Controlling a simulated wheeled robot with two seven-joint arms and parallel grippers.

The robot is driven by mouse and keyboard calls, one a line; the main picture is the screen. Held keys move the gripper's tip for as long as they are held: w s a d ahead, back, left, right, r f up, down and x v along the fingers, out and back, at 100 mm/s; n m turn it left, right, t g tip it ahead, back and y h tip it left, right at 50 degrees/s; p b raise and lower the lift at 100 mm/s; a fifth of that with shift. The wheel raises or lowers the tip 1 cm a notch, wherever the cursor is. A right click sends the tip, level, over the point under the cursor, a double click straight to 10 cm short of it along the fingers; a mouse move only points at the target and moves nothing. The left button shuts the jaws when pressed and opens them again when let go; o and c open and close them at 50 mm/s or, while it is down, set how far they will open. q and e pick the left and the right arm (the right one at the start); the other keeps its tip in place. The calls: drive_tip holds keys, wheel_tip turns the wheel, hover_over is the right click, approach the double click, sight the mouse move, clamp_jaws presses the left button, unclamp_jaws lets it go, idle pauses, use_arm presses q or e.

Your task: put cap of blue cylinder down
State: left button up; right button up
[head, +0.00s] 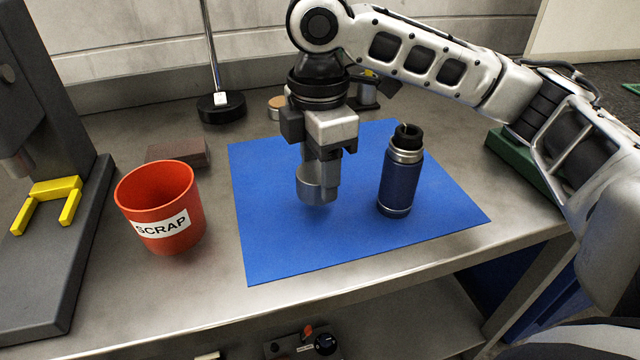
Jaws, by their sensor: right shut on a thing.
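The blue cylinder (399,183) is a flask with a steel neck and a dark stopper in its top. It stands upright on the right part of the blue mat (270,245). My right gripper (322,172) points down over the mat, left of the flask, and is shut on a steel cap (317,188). The cap appears just above the mat; I cannot tell whether it touches. The gripper and the flask are apart. My left gripper is not in view.
A red scrap bin (160,208) stands left of the mat. A grey press with a yellow fork (45,203) is at far left. A black round stand (221,107) and a brown block (178,152) are behind. The mat's front left is clear.

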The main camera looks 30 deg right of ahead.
wheel_tip(320, 180, down, 3)
drive_tip(key=shift+r, duration=0.1)
drive_tip(key=shift+s, duration=0.1)
drive_tip(key=shift+f, duration=0.35)
drive_tip(key=shift+f, duration=0.15)
drive_tip(key=o, duration=1.2)
